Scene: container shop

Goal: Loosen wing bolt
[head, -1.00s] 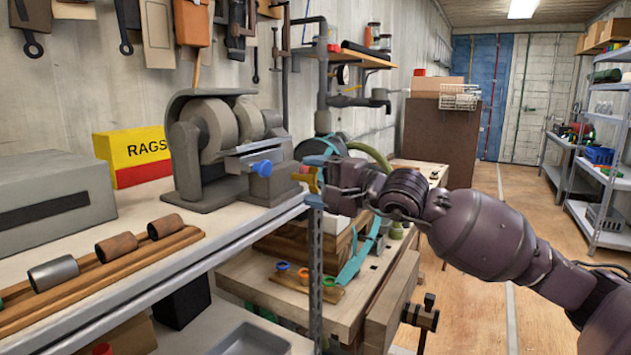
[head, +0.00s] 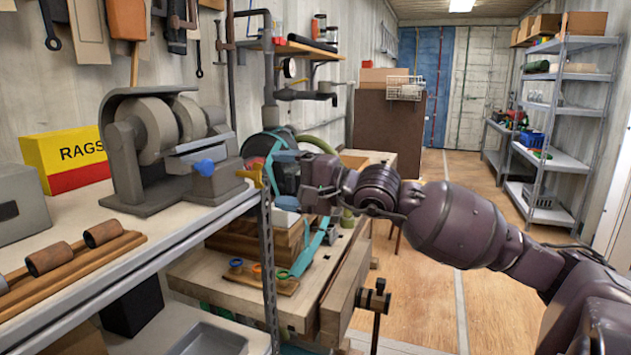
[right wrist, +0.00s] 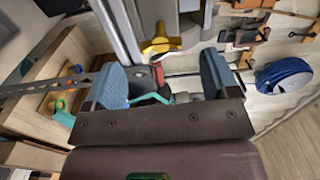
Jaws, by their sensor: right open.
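A grey bench grinder (head: 150,150) stands on the shelf top. A blue wing bolt (head: 204,167) is on its front, and a yellow wing bolt (head: 252,174) sticks out at its right side. The yellow wing bolt also shows in the right wrist view (right wrist: 160,46), beyond the fingertips and roughly centred between them. My right gripper (head: 284,180) is open, just right of the yellow wing bolt and apart from it. Its two blue-grey fingers show in the right wrist view (right wrist: 160,76) with nothing clasped between them. My left gripper is out of view.
A yellow and red RAGS box (head: 65,160) stands behind the grinder. A wooden rack with brown cylinders (head: 70,265) lies in front. Below my right gripper is a wooden workbench (head: 215,285) with a vise. The shelf's metal post (head: 268,260) stands close by. The floor is clear.

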